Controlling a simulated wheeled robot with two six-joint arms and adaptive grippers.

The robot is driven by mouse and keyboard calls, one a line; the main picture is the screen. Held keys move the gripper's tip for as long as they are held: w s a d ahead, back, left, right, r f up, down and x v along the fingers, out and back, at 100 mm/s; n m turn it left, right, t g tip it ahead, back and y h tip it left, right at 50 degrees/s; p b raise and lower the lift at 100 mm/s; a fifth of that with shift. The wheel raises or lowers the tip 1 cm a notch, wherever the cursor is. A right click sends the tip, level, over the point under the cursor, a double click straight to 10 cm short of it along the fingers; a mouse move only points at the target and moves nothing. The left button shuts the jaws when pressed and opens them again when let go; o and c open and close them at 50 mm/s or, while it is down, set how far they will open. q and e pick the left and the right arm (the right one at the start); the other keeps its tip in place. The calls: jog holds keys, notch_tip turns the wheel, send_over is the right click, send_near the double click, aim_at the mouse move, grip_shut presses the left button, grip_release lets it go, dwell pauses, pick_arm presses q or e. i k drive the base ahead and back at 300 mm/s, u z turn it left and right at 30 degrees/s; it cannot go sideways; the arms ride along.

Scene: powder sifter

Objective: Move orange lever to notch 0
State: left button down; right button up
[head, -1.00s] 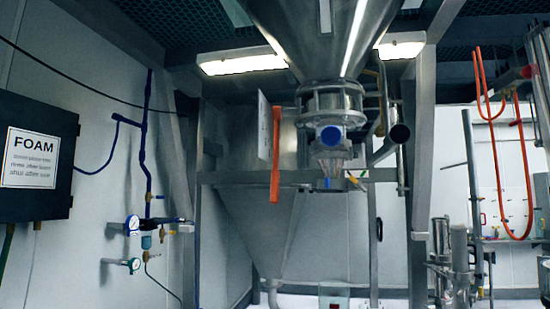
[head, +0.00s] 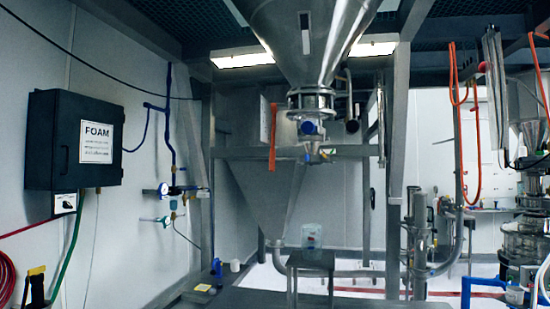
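The orange lever (head: 272,137) hangs straight down at the left side of the valve under the big steel hopper (head: 305,40). It is a long flat bar, seen near the middle of the head view. A pale plate (head: 264,118) stands just left of the lever; notch marks cannot be made out at this distance. The valve body (head: 311,102) with a blue round cap (head: 309,127) is to the right of the lever. Neither of my grippers is in view.
A small table (head: 311,259) with a clear container (head: 312,237) stands below the hopper. A FOAM box (head: 75,140) is on the left wall, with gauges (head: 164,190) beside it. Steel posts (head: 397,170) flank the hopper. Pipework stands at right.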

aim_at(273, 108)
jog(key=u, duration=0.75)
jog(key=i, duration=1.25)
jog(key=z, duration=0.2)
